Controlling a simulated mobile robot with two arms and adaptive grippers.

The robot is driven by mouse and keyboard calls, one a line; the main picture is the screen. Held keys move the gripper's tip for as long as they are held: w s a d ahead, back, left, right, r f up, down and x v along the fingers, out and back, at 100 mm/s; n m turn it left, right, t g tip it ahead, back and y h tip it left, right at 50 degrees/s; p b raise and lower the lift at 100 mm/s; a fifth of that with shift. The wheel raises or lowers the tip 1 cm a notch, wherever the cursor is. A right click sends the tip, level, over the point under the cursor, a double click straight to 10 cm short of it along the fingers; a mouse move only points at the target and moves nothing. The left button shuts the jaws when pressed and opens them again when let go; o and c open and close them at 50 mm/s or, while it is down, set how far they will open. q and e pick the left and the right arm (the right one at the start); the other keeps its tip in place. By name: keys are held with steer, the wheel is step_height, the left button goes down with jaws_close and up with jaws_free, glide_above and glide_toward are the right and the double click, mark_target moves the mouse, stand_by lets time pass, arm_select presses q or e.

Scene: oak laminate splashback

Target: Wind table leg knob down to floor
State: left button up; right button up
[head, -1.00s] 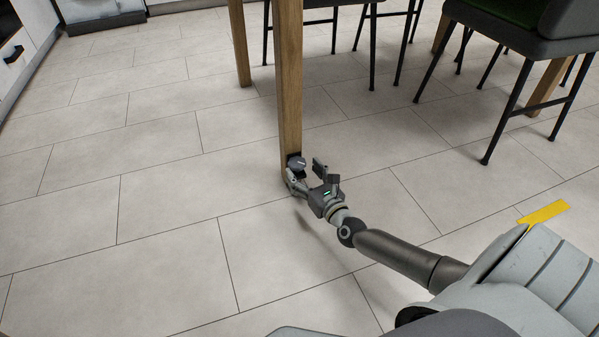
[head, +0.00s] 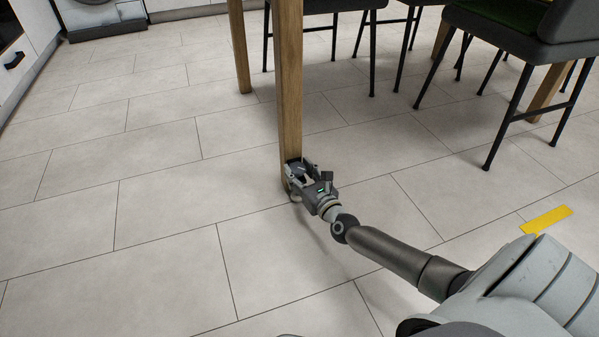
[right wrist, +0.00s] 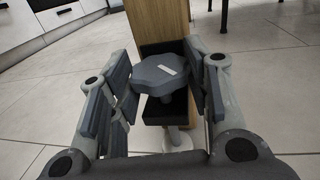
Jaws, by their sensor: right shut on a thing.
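The wooden table leg (head: 289,90) stands upright on the tiled floor, and it also shows in the right wrist view (right wrist: 158,20). My left gripper is not in view.
Dark chairs (head: 520,50) stand to the right and behind the leg. Another table leg (head: 239,50) is farther back. A yellow strip (head: 546,220) lies on the floor at the right. The tiled floor left of the leg is clear.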

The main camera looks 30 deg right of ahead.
steer(key=shift+a+r+h+p, duration=0.15)
steer(key=shift+h+p, duration=0.15)
steer(key=shift+p, duration=0.2)
steer(key=shift+r+m+h+p, duration=0.1)
steer(key=shift+m+h+p, duration=0.7)
steer(key=shift+p, duration=0.1)
steer(key=shift+m+g+h+p, duration=0.55)
steer(key=shift+m+h, duration=0.25)
steer(key=shift+h, duration=0.4)
steer(key=shift+f, duration=0.2)
steer(key=o, duration=1)
steer(key=shift+f, duration=0.1)
